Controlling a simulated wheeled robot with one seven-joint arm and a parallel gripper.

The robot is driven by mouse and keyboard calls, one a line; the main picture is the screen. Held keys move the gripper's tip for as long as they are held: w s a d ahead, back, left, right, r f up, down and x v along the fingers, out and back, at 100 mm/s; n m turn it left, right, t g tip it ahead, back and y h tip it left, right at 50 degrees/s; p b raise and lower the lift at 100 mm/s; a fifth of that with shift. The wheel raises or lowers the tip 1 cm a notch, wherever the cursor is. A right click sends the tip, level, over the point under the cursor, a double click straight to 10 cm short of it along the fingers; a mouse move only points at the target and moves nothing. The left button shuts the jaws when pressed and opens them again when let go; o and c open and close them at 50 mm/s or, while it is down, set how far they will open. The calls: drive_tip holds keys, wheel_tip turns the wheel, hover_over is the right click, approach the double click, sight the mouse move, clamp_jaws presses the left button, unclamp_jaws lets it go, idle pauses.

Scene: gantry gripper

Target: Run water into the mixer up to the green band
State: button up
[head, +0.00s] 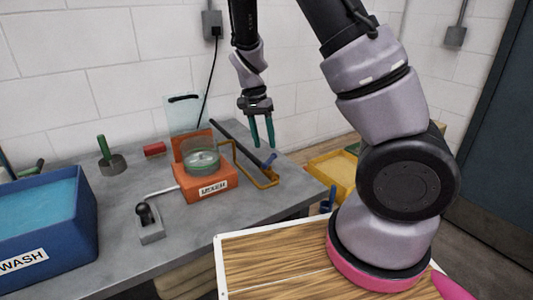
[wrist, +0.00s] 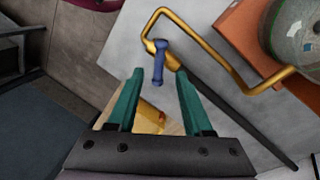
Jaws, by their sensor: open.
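The mixer is an orange box (head: 207,187) with a clear round bowl (head: 203,158) on top. The bowl has a greenish tint; I cannot tell the band from any water. In the wrist view the bowl (wrist: 297,32) is cut off at the top right. A brass pipe (head: 262,184) bends beside the mixer, and a blue tap handle (head: 270,160) sits by it. My gripper (head: 262,143) is open and empty, its teal fingers pointing down near the handle. In the wrist view the blue handle (wrist: 159,60) shows just beyond and between the fingertips (wrist: 160,78).
A blue wash tub (head: 45,222) stands at the left of the grey bench (head: 110,255). A black-knobbed lever (head: 148,222) is in front of the mixer. A dark bar (head: 232,138) lies behind the pipe. A yellow tray (head: 332,172) is beyond the bench's right edge.

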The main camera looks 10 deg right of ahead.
drive_tip(key=shift+w+a+r, duration=0.15)
drive_tip(key=shift+r, duration=1)
drive_tip(key=shift+w+a+r, duration=0.1)
drive_tip(key=shift+a+r, duration=0.05)
drive_tip(key=shift+r, duration=1)
idle(5.7)
